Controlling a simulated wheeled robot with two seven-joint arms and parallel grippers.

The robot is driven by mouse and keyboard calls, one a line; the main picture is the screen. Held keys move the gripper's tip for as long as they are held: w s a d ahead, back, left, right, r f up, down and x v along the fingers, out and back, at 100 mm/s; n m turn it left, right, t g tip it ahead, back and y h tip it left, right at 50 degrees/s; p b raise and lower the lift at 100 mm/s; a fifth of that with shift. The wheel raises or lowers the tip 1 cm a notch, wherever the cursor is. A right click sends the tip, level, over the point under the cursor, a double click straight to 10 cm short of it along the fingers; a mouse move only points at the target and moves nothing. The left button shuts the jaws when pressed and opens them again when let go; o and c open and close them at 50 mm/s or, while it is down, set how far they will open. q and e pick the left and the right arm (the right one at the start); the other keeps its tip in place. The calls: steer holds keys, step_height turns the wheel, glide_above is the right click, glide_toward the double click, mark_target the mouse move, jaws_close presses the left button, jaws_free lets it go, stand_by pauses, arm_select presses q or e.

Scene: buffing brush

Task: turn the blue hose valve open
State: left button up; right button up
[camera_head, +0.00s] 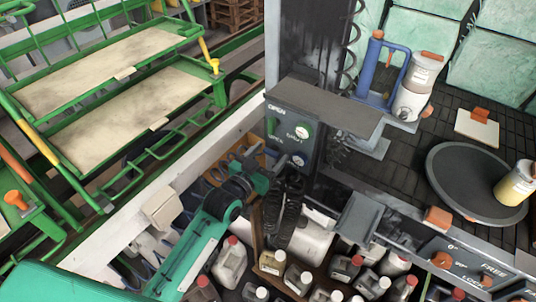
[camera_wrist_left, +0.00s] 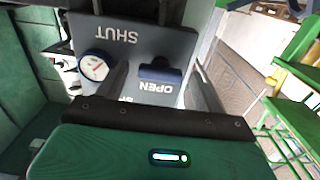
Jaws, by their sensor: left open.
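The blue hose valve shows in the left wrist view as a dark blue handle (camera_wrist_left: 160,73) on a grey panel (camera_wrist_left: 125,45), between the words SHUT and OPEN, which appear upside down. My left gripper (camera_wrist_left: 160,88) is open, with one dark finger on each side of the handle; I cannot tell if either touches it. In the head view the left gripper (camera_head: 262,158) is at the front of the grey panel (camera_head: 310,137), marked OPEN at its top. The handle cannot be made out clearly there. My right gripper is not in view.
A grey shelf (camera_head: 325,108) overhangs the panel. A blue-handled stand (camera_head: 369,68) and a black turntable (camera_head: 465,180) are at right. Green carts (camera_head: 110,80) stand at left.

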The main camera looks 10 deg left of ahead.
arm_select(q)
steer(key=c, duration=0.9)
steer(key=shift+c, duration=0.5)
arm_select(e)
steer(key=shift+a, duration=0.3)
